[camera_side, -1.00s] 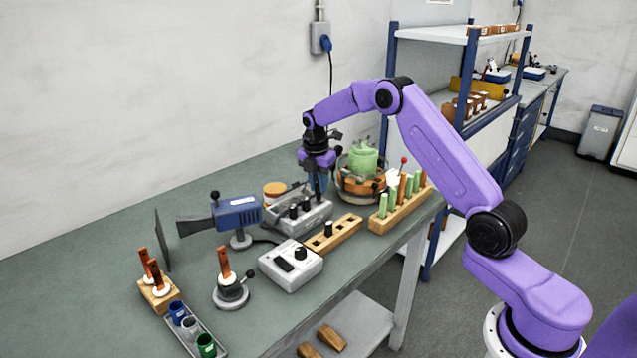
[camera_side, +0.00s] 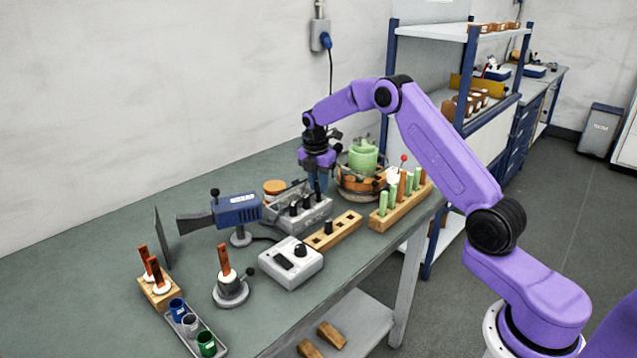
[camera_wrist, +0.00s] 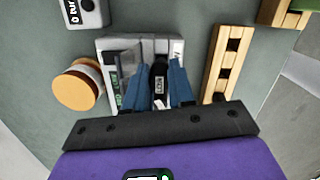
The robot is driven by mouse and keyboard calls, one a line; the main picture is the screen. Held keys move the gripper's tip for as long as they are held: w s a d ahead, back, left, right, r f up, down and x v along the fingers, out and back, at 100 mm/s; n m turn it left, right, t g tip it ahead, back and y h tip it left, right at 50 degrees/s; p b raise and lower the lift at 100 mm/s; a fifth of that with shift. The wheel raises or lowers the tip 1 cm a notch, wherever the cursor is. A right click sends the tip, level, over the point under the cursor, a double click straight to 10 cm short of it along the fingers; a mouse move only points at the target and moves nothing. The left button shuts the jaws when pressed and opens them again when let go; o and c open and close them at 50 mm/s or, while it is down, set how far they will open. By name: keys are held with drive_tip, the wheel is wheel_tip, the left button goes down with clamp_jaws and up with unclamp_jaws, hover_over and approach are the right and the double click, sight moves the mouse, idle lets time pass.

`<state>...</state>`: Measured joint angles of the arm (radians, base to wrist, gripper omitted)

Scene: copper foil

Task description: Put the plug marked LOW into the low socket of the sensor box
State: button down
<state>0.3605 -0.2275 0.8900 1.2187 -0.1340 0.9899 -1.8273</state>
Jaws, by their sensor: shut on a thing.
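The grey sensor box (camera_side: 322,216) stands mid-bench, with a raised lid or panel at its back. Black plugs (camera_side: 294,208) stand in its top. My gripper (camera_side: 319,186) is over the right end of the box. In the wrist view, its blue fingers (camera_wrist: 160,88) are shut on a black plug (camera_wrist: 159,82) with a small pale label that I cannot read for certain. The held plug is upright at the top face of the sensor box (camera_wrist: 113,43). The fingers hide its lower end, so I cannot tell how deep it sits.
A wooden rack (camera_side: 346,229) with empty holes and one black plug (camera_side: 328,227) lies in front of the box. A grey unit with a knob (camera_side: 292,270) is at front left. An orange-lidded jar (camera_side: 274,187) stands behind. A rack of green rods (camera_side: 405,212) is to the right.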

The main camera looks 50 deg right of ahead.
drive_tip(key=shift+f, duration=1)
drive_tip(key=c, duration=0.9)
unclamp_jaws()
drive_tip(key=shift+w, duration=0.1)
drive_tip(key=shift+c, duration=0.6)
drive_tip(key=shift+a+r, duration=0.1)
